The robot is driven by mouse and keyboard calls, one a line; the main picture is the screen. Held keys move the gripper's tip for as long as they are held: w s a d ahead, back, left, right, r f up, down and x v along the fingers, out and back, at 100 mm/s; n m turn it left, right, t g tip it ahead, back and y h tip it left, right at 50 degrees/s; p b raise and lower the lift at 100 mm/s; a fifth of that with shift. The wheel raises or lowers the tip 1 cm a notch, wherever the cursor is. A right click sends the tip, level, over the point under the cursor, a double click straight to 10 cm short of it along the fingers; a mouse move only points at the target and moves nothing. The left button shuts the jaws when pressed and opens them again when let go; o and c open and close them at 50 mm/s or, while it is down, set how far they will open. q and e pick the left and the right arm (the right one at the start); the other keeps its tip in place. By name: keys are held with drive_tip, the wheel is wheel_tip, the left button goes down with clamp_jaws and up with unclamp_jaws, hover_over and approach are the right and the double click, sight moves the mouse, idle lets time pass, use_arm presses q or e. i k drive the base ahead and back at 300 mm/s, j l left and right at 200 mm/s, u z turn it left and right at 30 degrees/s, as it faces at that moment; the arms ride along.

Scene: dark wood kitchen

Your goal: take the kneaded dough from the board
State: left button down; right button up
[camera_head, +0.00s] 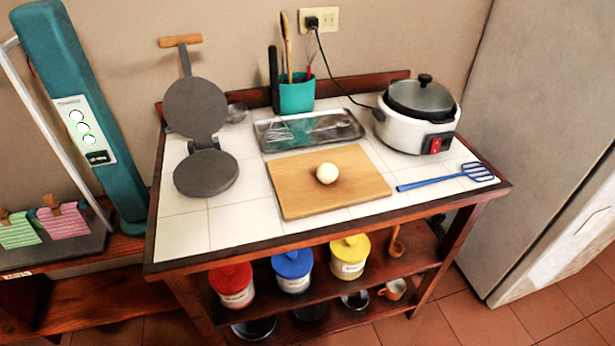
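The kneaded dough (327,173) is a small pale round ball. It rests on the wooden board (300,198), a little right of the board's middle. The board lies flat on the white tiled worktop (232,226) near its front edge. Neither of my grippers shows in the head view, and nothing touches the dough.
Left of the board stands an open dark press (206,173). Behind it are a metal tray (310,130) and a teal utensil holder (297,94). A blue spatula (430,182) and a white cooker (405,135) are to the right. Lidded jars (292,271) stand below.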

sight(327, 173)
drive_tip(key=i+j, duration=0.1)
drive_tip(key=j, duration=0.3)
drive_tip(key=i+j, duration=0.1)
drive_tip(key=j, duration=0.3)
drive_tip(key=i+j, duration=0.3)
drive_tip(key=z, duration=0.05)
